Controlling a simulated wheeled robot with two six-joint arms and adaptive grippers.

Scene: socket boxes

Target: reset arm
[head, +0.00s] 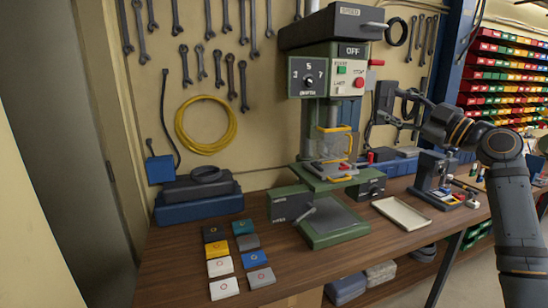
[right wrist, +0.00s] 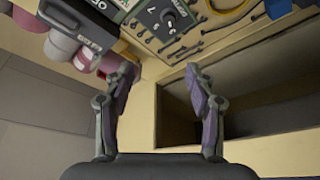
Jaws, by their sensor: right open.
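My right arm comes in from the right in the head view, its gripper (head: 397,107) raised in front of the tool wall, right of the drill press. In the right wrist view the gripper (right wrist: 160,75) has its two fingers wide apart with nothing between them. My left gripper is not in view.
A green drill press (head: 325,85) stands mid-bench; it also shows in the right wrist view (right wrist: 165,18). Right of its base are a pale tray (head: 401,215) and a small dark machine (head: 432,175). Blue cases (head: 198,207) sit at back left. The wooden bench (head: 180,275) has bare room around the boxes.

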